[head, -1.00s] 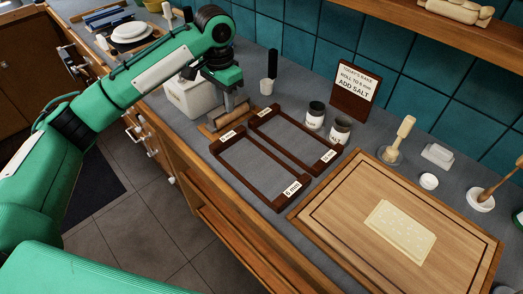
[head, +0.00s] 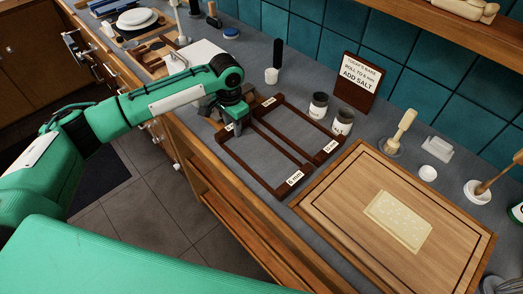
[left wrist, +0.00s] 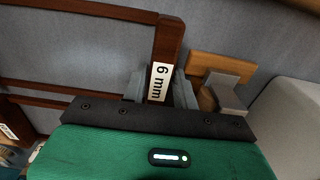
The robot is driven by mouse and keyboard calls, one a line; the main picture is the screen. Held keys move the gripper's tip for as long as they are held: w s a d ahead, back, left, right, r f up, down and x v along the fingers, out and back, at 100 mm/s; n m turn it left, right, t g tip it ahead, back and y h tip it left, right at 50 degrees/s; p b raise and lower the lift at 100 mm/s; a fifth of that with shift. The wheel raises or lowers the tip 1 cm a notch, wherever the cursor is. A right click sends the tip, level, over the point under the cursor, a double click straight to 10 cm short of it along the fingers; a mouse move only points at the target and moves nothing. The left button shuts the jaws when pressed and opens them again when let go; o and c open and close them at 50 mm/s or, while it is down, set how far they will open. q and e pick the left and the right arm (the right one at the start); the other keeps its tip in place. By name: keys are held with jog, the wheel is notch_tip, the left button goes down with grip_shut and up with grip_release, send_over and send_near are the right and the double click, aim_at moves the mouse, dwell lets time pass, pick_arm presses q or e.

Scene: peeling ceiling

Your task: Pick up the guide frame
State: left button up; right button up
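The guide frame marked 6 mm (head: 264,180) is a dark brown open rectangle lying on the counter, left of the cutting board. A similar brown frame (head: 298,122) with a white label lies just behind it. My left gripper (head: 236,128) is low over the left end of the 6 mm frame. In the left wrist view, its grey fingers (left wrist: 162,88) stand on either side of the brown bar with the 6 mm label (left wrist: 160,82). The fingers look open around the bar; whether they touch it is hard to tell. My right gripper is not in view.
The cutting board (head: 335,215) with a pale dough slab (head: 398,222) lies to the right. A white box (head: 200,55) is behind my left gripper. The counter's front edge is close to the frame.

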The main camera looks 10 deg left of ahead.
pick_arm(q)
jog(key=shift+f, duration=0.15)
grip_shut()
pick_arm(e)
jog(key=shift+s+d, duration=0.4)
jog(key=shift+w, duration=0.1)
